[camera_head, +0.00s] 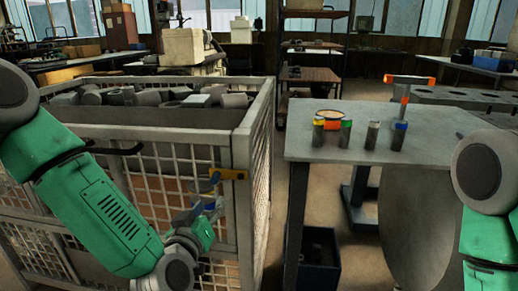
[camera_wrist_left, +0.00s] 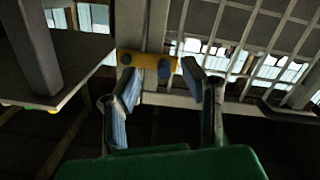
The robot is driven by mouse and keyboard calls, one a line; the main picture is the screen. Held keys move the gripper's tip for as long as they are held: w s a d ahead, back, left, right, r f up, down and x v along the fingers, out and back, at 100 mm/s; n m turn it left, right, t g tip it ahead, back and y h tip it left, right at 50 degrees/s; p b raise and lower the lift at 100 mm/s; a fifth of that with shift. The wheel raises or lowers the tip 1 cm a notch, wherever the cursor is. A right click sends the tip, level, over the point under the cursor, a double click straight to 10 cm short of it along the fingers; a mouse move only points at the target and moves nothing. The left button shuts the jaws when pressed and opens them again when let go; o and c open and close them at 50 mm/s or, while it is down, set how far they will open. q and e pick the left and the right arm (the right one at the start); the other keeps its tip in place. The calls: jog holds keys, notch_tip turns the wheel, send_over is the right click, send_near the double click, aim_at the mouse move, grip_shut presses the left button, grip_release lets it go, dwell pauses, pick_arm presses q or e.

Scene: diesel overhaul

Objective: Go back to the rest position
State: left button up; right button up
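My left arm reaches down in front of a wire-mesh crate (camera_head: 180,142) full of grey metal parts. My left gripper (camera_head: 208,196) is beside the crate's near right corner post, just below a yellow latch (camera_head: 230,174). In the left wrist view the two fingers of the left gripper (camera_wrist_left: 158,70) are spread apart with nothing held between them. The yellow latch (camera_wrist_left: 146,62) shows beyond the fingertips; I cannot tell if they touch it. Part of my right arm shows at the right edge of the head view, and its gripper is out of frame.
A grey table (camera_head: 340,150) stands right of the crate, holding several small cylinders with coloured tops (camera_head: 345,133) and an orange-and-grey T-shaped tool (camera_head: 408,80). A dark bin (camera_head: 318,262) sits under it. A narrow floor gap separates crate and table.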

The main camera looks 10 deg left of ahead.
pick_arm(q)
jog(key=s+a+f+m+g+h+p, duration=0.1)
jog(key=s+a+f+m+g, duration=0.15)
jog(key=s+f+g, duration=1.1)
jog(key=s+a+f+g+y, duration=0.1)
jog(key=s+a+f, duration=0.3)
jog(key=s, duration=0.6)
jog(key=s+a+f+m+g+y+p, duration=0.1)
jog(key=s+a+f, duration=0.3)
jog(key=s+f, duration=0.3)
jog(key=s, duration=0.3)
jog(key=shift+a, duration=0.1)
